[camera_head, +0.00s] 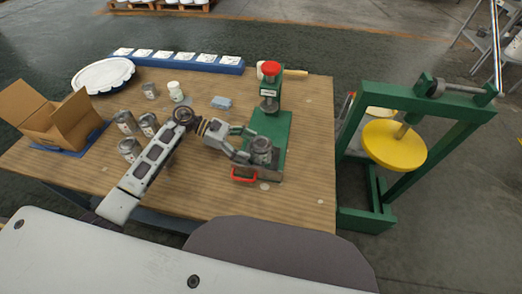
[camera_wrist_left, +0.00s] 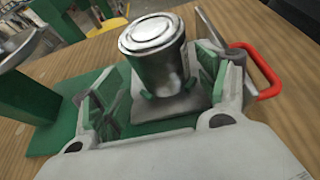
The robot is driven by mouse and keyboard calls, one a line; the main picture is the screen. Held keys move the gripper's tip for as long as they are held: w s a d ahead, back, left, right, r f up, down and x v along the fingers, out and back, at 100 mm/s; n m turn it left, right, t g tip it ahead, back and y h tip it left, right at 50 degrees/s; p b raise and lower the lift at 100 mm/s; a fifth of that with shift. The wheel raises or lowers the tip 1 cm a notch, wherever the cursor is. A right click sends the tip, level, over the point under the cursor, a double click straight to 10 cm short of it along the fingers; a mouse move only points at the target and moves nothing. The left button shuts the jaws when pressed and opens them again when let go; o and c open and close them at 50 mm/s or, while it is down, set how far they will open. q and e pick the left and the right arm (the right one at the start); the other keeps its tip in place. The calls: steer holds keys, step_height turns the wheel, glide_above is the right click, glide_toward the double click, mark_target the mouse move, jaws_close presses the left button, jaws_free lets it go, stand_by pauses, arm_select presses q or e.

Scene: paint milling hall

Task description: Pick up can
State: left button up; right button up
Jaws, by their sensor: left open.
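A silver metal can (camera_head: 261,150) stands upright on the metal plate of a green press (camera_head: 283,128) on the wooden table. In the left wrist view the can (camera_wrist_left: 155,58) stands between the two fingers of my left gripper (camera_wrist_left: 165,95), with gaps visible beside it. My left gripper (camera_head: 247,144) is open and comes at the can from the left, low over the table. Several other silver cans stand to the left, such as one near the box (camera_head: 125,122). My right gripper is not in view.
A red handle (camera_head: 243,175) sticks out at the press front.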

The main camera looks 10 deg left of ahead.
mark_target(255, 148)
arm_select(q)
steer(key=shift+d, duration=0.2)
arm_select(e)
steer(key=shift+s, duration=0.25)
arm_select(q)
steer(key=shift+d+f, duration=0.1)
steer(key=shift+d, duration=0.1)
steer(key=shift+d+f+p, duration=0.2)
steer(key=shift+d+p, duration=0.3)
steer(key=shift+d, duration=0.8)
steer(key=shift+x, duration=1.05)
steer(key=shift+f, duration=0.1)
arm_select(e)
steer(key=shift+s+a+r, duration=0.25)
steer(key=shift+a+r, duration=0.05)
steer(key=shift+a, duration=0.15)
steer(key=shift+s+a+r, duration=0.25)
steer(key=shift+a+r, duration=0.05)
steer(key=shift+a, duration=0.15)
